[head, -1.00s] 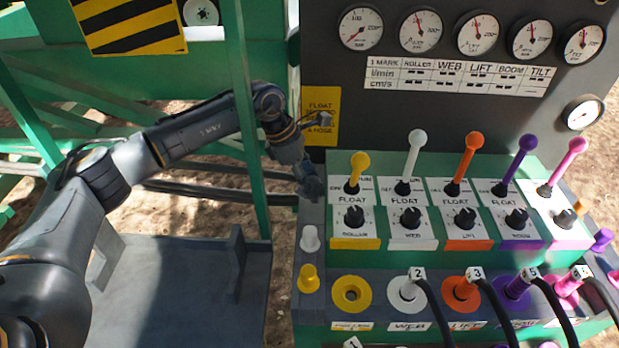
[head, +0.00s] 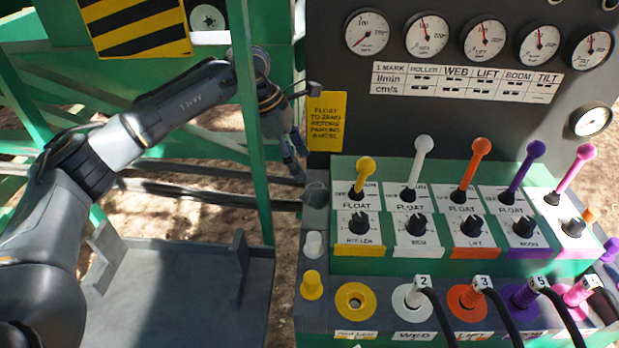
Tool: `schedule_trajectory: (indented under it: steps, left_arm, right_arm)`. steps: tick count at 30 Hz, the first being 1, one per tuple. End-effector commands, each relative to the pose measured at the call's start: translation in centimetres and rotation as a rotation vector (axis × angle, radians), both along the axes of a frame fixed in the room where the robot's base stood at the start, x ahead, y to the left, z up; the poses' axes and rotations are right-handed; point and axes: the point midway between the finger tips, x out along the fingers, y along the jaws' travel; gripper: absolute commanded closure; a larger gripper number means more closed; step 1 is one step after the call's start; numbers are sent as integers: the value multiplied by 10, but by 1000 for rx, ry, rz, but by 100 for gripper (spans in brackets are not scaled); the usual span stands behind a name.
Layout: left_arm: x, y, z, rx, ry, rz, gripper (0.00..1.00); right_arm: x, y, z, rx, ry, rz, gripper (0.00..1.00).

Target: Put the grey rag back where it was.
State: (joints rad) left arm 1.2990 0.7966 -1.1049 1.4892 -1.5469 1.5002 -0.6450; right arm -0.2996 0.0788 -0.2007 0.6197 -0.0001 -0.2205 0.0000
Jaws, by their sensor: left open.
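A small dark grey lump, which looks like the crumpled grey rag (head: 316,193), lies on the far end of the narrow grey ledge at the left side of the control panel. My left gripper (head: 295,172) is open and empty, just left of the rag and slightly above it, with its fingers pointing down. A small gap shows between the fingers and the rag. My right gripper is not in view.
A white cap (head: 313,244) and a yellow cap (head: 312,284) stand on the same ledge. Coloured levers and knobs rise to the right. A green post (head: 243,120) crosses in front of my left arm. A grey tray (head: 180,290) lies lower left.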

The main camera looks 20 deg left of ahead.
Motion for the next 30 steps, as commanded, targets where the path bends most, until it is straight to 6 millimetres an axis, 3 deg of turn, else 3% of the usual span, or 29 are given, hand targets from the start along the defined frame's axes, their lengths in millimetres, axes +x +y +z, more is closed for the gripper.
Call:
schedule_trajectory:
  steps: [3,9,24,27,30]
  left_arm:
    - [-2,8,19,0,-3,0,33]
    - [-4,14,36,0,-1,-1,33]
    - [-5,14,38,-3,0,0,33]
    - [-4,2,46,-65,3,4,33]
    - [-1,-30,72,-251,17,29,33]
  right_arm:
    - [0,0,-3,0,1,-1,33]
    - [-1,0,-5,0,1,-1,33]
    - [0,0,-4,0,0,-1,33]
    - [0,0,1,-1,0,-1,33]
    - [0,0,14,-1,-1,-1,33]
